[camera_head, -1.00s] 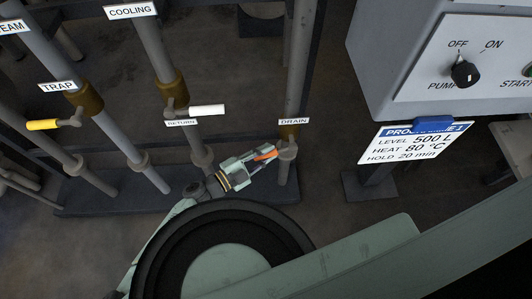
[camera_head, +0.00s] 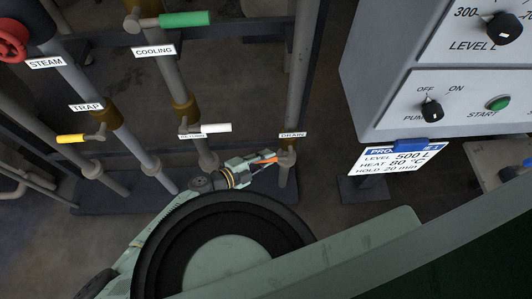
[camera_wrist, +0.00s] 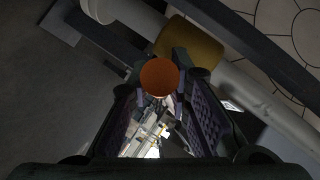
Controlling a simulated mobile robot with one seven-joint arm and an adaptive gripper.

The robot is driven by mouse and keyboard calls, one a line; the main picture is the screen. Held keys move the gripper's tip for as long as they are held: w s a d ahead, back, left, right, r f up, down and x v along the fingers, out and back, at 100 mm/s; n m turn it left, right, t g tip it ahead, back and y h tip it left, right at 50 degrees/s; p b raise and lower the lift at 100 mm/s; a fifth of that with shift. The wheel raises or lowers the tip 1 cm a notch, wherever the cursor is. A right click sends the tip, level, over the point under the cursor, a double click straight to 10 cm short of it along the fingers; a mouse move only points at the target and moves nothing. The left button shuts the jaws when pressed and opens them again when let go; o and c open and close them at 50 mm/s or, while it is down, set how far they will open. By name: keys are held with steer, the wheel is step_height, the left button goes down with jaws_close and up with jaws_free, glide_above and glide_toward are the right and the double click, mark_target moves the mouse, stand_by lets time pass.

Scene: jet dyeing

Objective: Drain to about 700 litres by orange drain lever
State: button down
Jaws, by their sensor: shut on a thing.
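The orange drain lever (camera_head: 268,158) sticks out to the left from the drain pipe (camera_head: 287,172), below the DRAIN label (camera_head: 292,135). My gripper (camera_head: 262,163) is shut on the lever in the head view. In the wrist view the lever's round orange end (camera_wrist: 159,77) shows between the two dark fingers. The level dial (camera_head: 504,27) is partly in view at the top right, with 300 visible on its left. No litre readout of the tank shows in these frames.
White return lever (camera_head: 216,128), yellow trap lever (camera_head: 72,139), green cooling lever (camera_head: 185,19) and red steam wheel (camera_head: 12,42) are on pipes to the left. The grey control panel (camera_head: 390,75) and programme card (camera_head: 397,158) stand right.

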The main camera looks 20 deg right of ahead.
steer(key=shift+s+r+y+p, duration=0.1)
steer(key=shift+r+y+p, duration=0.2)
steer(key=shift+r+p, duration=0.3)
steer(key=shift+f, duration=0.3)
steer(key=c, duration=1.5)
jaws_free()
steer(key=shift+o, duration=0.2)
steer(key=v, duration=1.2)
steer(key=shift+r, duration=0.1)
